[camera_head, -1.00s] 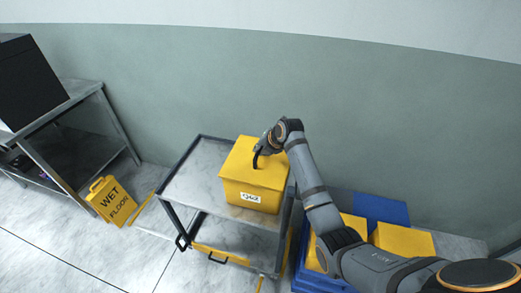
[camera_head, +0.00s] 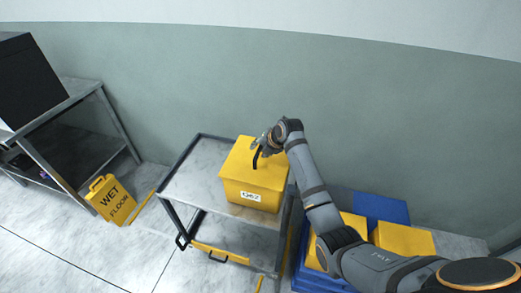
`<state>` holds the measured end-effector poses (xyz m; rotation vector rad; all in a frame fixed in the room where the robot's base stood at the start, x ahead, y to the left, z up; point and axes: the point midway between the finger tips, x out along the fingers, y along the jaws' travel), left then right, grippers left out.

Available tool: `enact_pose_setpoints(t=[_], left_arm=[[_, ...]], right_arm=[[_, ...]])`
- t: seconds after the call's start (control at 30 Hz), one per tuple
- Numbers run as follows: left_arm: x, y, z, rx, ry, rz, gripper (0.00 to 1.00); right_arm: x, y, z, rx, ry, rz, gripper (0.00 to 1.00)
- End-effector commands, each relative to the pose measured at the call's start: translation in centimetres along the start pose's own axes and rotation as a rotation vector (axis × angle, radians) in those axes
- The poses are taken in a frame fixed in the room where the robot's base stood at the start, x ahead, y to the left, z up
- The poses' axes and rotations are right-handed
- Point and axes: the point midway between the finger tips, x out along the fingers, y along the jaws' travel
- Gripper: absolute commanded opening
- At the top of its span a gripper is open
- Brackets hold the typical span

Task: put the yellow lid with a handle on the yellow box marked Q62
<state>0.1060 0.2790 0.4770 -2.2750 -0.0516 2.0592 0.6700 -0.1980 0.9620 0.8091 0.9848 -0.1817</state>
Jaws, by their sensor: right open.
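The yellow box (camera_head: 250,196) with a white Q62 label on its front stands on the right half of the grey cart top. The yellow lid (camera_head: 240,158) lies flat on top of the box and covers it. The lid's dark handle (camera_head: 256,158) stands up near its middle. My right gripper (camera_head: 259,148) is open at the handle, just above the lid; whether it touches the handle is too small to tell. My left gripper is not in view.
The cart top (camera_head: 190,185) is bare left of the box. A blue crate (camera_head: 380,208) and yellow boxes (camera_head: 403,239) are at the right, partly behind my arm. A yellow wet floor sign (camera_head: 111,200) stands beside a metal table (camera_head: 100,113) at the left.

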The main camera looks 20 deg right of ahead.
Motion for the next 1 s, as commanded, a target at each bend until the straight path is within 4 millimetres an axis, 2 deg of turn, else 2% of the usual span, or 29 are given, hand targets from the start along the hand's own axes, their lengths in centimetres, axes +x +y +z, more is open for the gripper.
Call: enact_pose_setpoints(t=[0.13,0.23,0.5,0.7,0.83,1.0], left_arm=[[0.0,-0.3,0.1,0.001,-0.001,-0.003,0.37],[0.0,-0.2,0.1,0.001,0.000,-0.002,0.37],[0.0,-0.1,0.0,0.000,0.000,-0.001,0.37],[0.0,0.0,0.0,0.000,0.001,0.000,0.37],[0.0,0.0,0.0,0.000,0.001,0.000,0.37],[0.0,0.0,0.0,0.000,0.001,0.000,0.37]], right_arm=[[-0.1,-0.1,-0.1,0.000,0.001,-0.002,0.40],[-1.2,-0.1,0.1,-0.001,-0.002,0.000,0.40],[-7.6,-0.1,0.0,-0.003,-0.003,-0.001,0.40],[-11.1,-0.1,0.1,-0.001,-0.002,-0.001,0.40],[-11.9,-0.1,0.0,0.000,0.000,-0.001,0.40],[-12.0,0.0,0.0,0.001,0.001,-0.001,0.40]])
